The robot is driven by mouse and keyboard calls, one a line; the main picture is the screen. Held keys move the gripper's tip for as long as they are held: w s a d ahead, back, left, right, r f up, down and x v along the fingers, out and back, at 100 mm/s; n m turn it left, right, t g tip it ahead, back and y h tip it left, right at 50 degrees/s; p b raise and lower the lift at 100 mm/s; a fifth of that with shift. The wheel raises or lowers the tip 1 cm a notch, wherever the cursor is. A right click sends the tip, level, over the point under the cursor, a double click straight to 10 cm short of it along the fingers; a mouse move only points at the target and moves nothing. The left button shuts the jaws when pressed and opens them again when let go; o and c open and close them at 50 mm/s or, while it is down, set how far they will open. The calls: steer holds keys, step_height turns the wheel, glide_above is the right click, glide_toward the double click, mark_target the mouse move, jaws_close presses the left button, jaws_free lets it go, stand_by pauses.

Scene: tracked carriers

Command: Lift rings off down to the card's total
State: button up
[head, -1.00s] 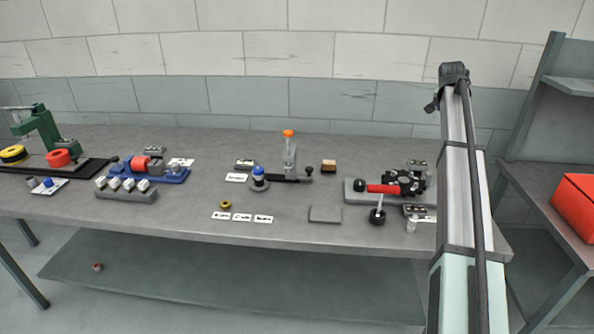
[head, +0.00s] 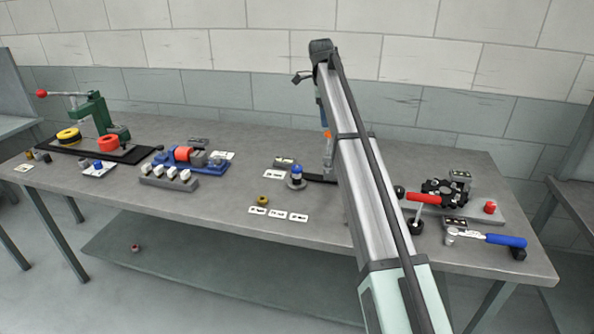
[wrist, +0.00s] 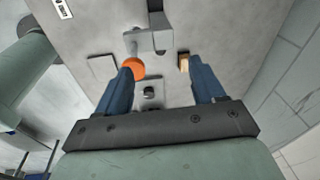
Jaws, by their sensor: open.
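My gripper (wrist: 161,64) is open, its blue fingers pointing down over the bench. In the wrist view an orange cap (wrist: 133,67) shows at the left fingertip; contact cannot be told. In the head view the orange cap (head: 327,134) tops a clear post, mostly hidden behind my arm. A blue-topped piece (head: 297,172) stands on a round grey base to its left. A small yellow ring (head: 263,199) lies on the bench. White cards (head: 277,213) lie in front, and another card (head: 274,175) lies behind; their print is too small to read. No ring is in the gripper.
At the right are a red-handled clamp (head: 424,198) and a blue-handled tool (head: 505,240). A wooden block (wrist: 184,62) lies near the right finger.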

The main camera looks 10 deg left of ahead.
steer(key=m+g+y, duration=0.1)
glide_above(297, 166)
step_height(297, 166, down, 5)
steer(key=f, duration=0.8)
steer(key=shift+w+a+f, duration=0.25)
steer(key=shift+w+f, duration=0.05)
steer(key=shift+s+d+f, duration=0.1)
steer(key=shift+f, duration=1.2)
steer(key=shift+s+d+f, duration=0.1)
steer(key=shift+f, duration=1.15)
steer(key=shift+c, duration=0.2)
steer(key=c, duration=1.1)
